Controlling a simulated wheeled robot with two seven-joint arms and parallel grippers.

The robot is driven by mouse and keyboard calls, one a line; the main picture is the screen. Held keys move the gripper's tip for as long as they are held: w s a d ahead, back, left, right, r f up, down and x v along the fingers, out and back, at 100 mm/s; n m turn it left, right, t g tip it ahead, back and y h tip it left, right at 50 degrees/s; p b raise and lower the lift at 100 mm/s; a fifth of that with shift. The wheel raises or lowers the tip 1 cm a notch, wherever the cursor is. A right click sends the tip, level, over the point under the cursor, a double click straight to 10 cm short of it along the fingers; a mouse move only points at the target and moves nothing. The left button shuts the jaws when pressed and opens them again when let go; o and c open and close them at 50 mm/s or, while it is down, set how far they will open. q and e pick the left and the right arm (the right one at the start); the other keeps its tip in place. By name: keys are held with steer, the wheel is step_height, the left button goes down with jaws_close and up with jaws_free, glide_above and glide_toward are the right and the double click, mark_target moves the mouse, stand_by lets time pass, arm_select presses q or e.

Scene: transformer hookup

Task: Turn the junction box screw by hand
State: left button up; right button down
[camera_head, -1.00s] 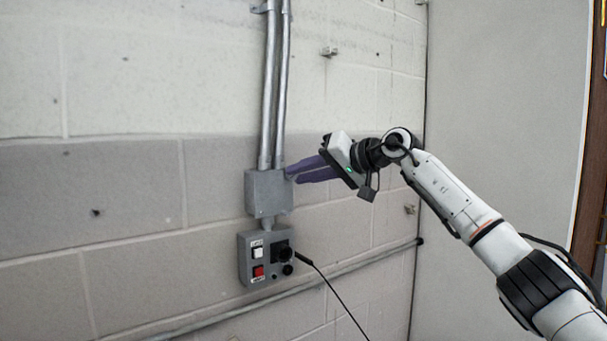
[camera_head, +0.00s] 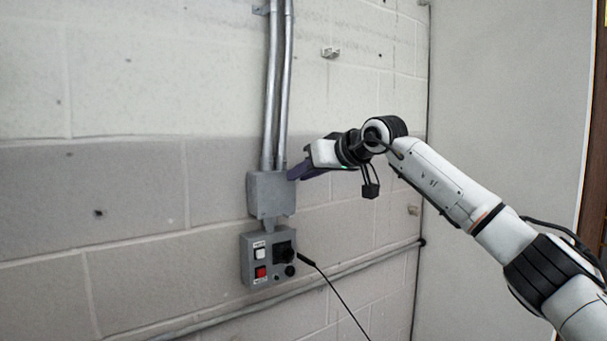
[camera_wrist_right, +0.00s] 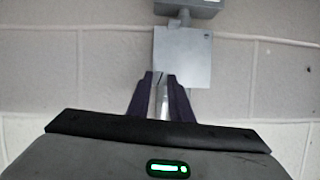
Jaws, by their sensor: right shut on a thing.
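The grey junction box (camera_head: 271,194) is mounted on the block wall below two metal conduits. In the right wrist view its flat cover (camera_wrist_right: 184,57) shows, with a small dark screw head near one corner. My right gripper (camera_head: 291,177) reaches in from the right with its purple fingers at the box's upper right corner. In the right wrist view the fingertips (camera_wrist_right: 159,76) are close together at the cover's lower left corner. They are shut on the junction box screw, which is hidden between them. My left gripper is not in view.
A grey control box (camera_head: 267,258) with white and red buttons and a black knob hangs just below. A black cable (camera_head: 338,296) runs from it down to the right. Two vertical conduits (camera_head: 276,90) rise above. The wall to the left is clear.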

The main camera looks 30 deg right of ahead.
steer(key=shift+r, duration=0.2)
steer(key=c, duration=1.9)
jaws_free()
steer(key=o, duration=0.3)
steer(key=shift+f, duration=0.1)
steer(key=b+v, duration=0.2)
steer(key=v, duration=0.8)
steer(key=shift+s, duration=0.1)
